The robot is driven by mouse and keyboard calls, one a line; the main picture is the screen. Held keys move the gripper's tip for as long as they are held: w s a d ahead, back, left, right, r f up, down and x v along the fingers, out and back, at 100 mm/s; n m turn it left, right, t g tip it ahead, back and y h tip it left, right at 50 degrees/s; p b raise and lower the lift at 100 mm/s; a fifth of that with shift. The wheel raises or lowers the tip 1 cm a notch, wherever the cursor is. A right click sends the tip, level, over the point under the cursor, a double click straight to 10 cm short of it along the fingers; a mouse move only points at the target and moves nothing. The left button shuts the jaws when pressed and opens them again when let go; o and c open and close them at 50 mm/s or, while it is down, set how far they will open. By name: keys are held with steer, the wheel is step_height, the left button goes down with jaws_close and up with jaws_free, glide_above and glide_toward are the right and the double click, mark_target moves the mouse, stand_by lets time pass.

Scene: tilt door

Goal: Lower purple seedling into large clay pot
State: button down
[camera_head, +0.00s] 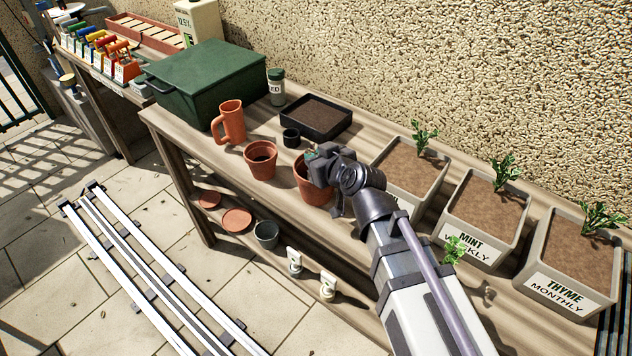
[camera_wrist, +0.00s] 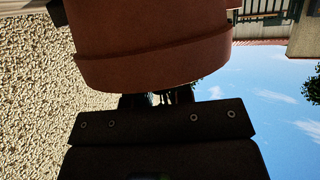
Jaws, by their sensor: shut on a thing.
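A clay pot (camera_head: 313,189), which looks the larger of the two open ones, stands on the bench. My gripper (camera_head: 318,163) is right over its mouth and hides part of the rim. In the wrist view the pot (camera_wrist: 150,55) fills the top middle, with its rim band close to the gripper (camera_wrist: 157,99). The fingers are mostly hidden by the pot; only a small pale and dark sliver shows between them. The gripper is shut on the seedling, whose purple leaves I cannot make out. How deep it sits in the pot is hidden.
A smaller clay pot (camera_head: 261,160), a black cup (camera_head: 291,138), a clay jug (camera_head: 230,121) and a soil tray (camera_head: 316,116) stand left of and behind the gripper. Planters labelled mint (camera_head: 487,213) and thyme (camera_head: 572,262) stand right. The wall (camera_head: 450,70) closes off the back.

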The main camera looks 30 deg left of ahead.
steer(key=shift+f+b, duration=0.55)
steer(key=shift+f, duration=0.1)
steer(key=c, duration=0.9)
jaws_free()
steer(key=shift+c, duration=0.2)
steer(key=shift+r, duration=0.1)
